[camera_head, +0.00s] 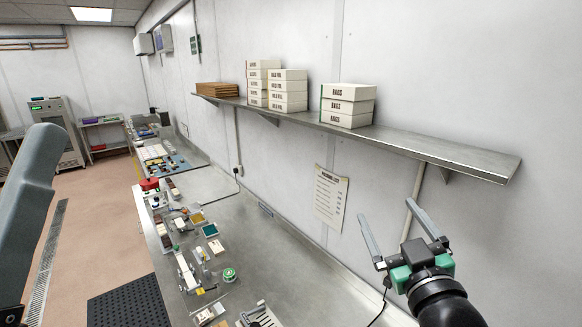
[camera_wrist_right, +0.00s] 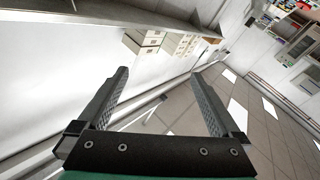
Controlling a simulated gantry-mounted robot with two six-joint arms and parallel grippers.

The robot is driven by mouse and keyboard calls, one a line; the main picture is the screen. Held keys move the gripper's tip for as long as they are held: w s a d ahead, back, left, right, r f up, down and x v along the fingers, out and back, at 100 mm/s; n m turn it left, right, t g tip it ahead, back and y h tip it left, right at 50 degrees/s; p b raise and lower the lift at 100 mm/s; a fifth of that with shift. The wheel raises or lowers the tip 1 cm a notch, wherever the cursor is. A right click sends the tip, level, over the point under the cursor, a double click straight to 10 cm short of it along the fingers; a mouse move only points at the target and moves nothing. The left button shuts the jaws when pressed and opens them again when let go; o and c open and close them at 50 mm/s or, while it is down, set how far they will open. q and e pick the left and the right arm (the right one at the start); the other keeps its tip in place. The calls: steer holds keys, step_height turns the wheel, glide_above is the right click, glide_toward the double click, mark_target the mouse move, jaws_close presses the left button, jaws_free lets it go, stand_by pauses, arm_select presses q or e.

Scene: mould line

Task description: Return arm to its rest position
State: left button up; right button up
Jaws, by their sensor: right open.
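My right gripper (camera_head: 398,228) is at the lower right in the head view, raised in front of the white wall, with its two grey fingers pointing up and spread apart. In the right wrist view the same gripper (camera_wrist_right: 160,85) is open, and nothing is between its fingers. It is below the metal wall shelf and apart from it. A grey arm link of mine shows at the left edge of the head view. My left gripper is not in these frames.
A metal shelf (camera_head: 440,155) on the wall bears stacked white boxes (camera_head: 347,105) and brown trays (camera_head: 217,90). A steel bench (camera_head: 260,260) below holds several moulds and tools. A printed sheet (camera_head: 330,197) hangs on the wall. A dark mat (camera_head: 128,303) lies on the floor.

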steer(key=s+r+m+t+y, duration=0.1)
steer(key=s+r+m+t, duration=0.2)
steer(key=s+r+t, duration=0.5)
steer(key=s+r, duration=1.1)
steer(key=s, duration=0.2)
steer(key=shift+s+d+m, duration=0.3)
steer(key=shift+s+m, duration=0.05)
steer(key=shift+m, duration=0.05)
steer(key=shift+r, duration=0.1)
